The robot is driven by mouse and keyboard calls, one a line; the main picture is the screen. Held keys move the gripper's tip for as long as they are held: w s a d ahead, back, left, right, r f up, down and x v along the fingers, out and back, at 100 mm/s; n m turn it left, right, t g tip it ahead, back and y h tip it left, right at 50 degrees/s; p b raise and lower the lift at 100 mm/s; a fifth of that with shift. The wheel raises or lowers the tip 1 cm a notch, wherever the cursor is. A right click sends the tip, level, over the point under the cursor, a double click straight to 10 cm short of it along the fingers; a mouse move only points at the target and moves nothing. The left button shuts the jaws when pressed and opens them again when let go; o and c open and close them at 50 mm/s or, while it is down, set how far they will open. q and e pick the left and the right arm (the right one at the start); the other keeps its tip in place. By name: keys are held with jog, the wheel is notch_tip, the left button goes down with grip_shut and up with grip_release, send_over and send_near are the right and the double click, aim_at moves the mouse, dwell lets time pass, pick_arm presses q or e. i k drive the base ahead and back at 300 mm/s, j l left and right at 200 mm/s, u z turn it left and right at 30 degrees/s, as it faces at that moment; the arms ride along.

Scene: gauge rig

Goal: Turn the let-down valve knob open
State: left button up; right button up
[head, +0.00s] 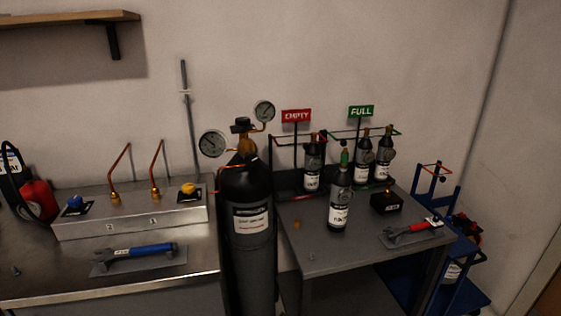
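A steel panel box (130,217) on the left bench carries a blue knob (74,202) at its left end and a yellow knob (189,189) at its right end. Each knob sits on a dark plate whose lettering is too small to read. I cannot tell which one is the let-down valve knob, or how far either is turned. A large black cylinder (247,265) stands in front of the benches, with a valve (242,126) on top and two gauges, a left one (212,143) and a right one (264,110). Neither of my grippers is in view.
Two copper pipes rise from the box. A blue-handled wrench (140,250) lies before it. The right bench (313,258) holds a small bottle (340,205), racks under EMPTY (296,116) and FULL (361,111) signs, and a red-handled tool (408,229). A blue cart (437,205) stands at right.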

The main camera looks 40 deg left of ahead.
aim_at(188, 188)
jog(key=u, duration=2.1)
